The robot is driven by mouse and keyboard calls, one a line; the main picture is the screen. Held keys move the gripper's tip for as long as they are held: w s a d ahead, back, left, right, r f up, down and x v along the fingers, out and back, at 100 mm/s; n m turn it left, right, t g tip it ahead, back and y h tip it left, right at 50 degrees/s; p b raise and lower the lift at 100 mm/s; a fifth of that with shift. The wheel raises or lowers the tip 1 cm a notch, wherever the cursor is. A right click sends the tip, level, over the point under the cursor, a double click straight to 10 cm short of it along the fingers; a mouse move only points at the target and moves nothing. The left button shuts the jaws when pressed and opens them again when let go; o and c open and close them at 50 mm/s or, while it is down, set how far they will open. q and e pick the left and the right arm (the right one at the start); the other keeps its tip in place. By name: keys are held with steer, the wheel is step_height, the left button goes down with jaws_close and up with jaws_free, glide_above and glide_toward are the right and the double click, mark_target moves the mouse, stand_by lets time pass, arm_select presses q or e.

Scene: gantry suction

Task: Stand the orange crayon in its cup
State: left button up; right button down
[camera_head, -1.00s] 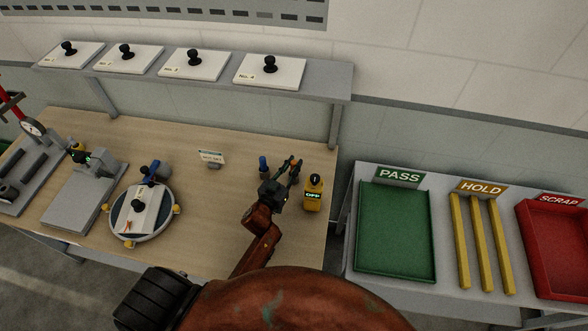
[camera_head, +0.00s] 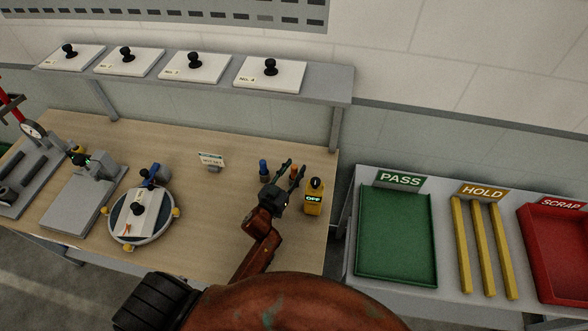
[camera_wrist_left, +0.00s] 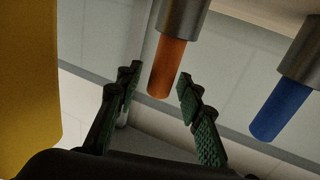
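The orange crayon (camera_head: 294,171) stands upright in its grey metal cup (camera_wrist_left: 183,18), with its orange end sticking out; the wrist view is upside down, so the crayon (camera_wrist_left: 166,68) points downward there. My left gripper (camera_head: 294,163) is at the crayon, its fingers open on either side. In the wrist view a clear gap shows between the left finger and the crayon; the other finger is very near it, and I cannot tell if they touch. The cup's base is hidden in both views. My right gripper is not in view.
A blue crayon (camera_head: 263,165) stands in a similar cup beside it. A yellow device marked OFF (camera_head: 314,196) stands close on the gripper's right. A small sign (camera_head: 211,159) and a round fixture (camera_head: 141,216) are further left. The table (camera_head: 210,240) is clear in front.

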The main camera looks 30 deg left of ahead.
arm_select(q)
steer(key=shift+s+r, duration=0.1)
steer(key=shift+r, duration=0.05)
steer(key=s, duration=1.1)
steer(key=shift+s+a, duration=0.35)
steer(key=shift+s, duration=0.05)
